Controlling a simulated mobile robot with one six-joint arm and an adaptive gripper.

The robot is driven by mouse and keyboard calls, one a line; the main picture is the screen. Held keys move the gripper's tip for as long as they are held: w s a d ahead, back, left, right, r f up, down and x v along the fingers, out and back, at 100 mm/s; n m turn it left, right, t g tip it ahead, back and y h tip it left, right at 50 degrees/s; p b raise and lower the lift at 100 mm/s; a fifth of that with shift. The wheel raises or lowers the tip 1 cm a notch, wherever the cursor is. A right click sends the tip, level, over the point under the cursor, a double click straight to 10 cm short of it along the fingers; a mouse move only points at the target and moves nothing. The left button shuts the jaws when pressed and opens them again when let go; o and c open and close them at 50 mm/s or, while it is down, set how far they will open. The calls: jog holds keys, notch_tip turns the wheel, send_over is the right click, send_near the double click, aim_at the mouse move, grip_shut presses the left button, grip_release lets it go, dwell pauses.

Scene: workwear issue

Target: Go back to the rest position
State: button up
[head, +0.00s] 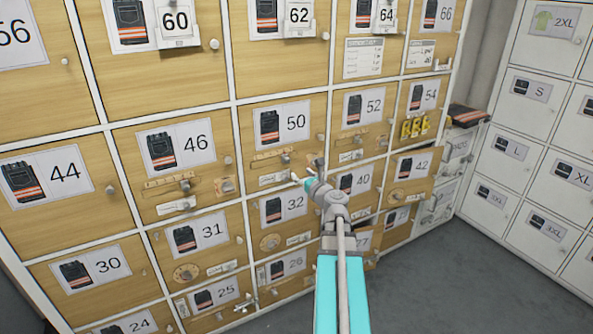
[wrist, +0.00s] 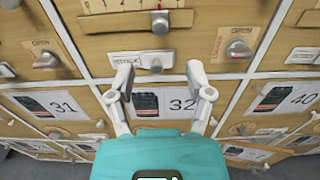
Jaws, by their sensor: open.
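My gripper (head: 308,179) is at the end of my turquoise arm, in front of the wooden locker doors in the head view. It is close to the doors numbered 50, 32 and 40. In the wrist view my gripper (wrist: 159,88) has its two grey fingers spread apart with nothing between them. The door with number 32 (wrist: 178,103) shows between and behind the fingers. Whether the fingers touch the door is hard to tell.
The wooden locker wall (head: 195,95) fills the left and middle. Door 42 (head: 408,170) seems to stand slightly ajar. White lockers (head: 516,152) stand at the right. A folded dark garment (head: 467,115) lies between them. Grey floor (head: 470,275) is clear at the lower right.

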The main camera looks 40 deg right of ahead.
jog(key=shift+s+a, duration=0.15)
jog(key=shift+s, duration=0.4)
jog(key=w+a+f+n+g+y, duration=0.2)
jog(key=a+f+n+y, duration=0.1)
jog(key=a+n, duration=0.5)
jog(key=w+a+f+n+g+y, duration=0.25)
jog(key=a+f+n, duration=0.2)
jog(key=a, duration=0.55)
jog(key=w+a+f+n+g+y, duration=0.2)
jog(key=a+f+n+g+y, duration=0.1)
jog(key=a+n, duration=0.6)
jog(key=s+a+f+n+g+h, duration=0.2)
jog(key=s+a+f+n+g, duration=0.3)
jog(key=a+n, duration=0.4)
jog(key=s+a+f+n+g+h, duration=0.3)
jog(key=s+a+n+g, duration=0.2)
jog(key=s+a+n, duration=0.3)
notch_tip(320, 180, up, 24)
jog(key=w+p, duration=0.1)
jog(key=p, duration=2.3)
jog(key=shift+a+r, duration=0.2)
jog(key=shift+a, duration=0.05)
jog(key=shift+w+y, duration=0.1)
jog(key=shift+y, duration=0.15)
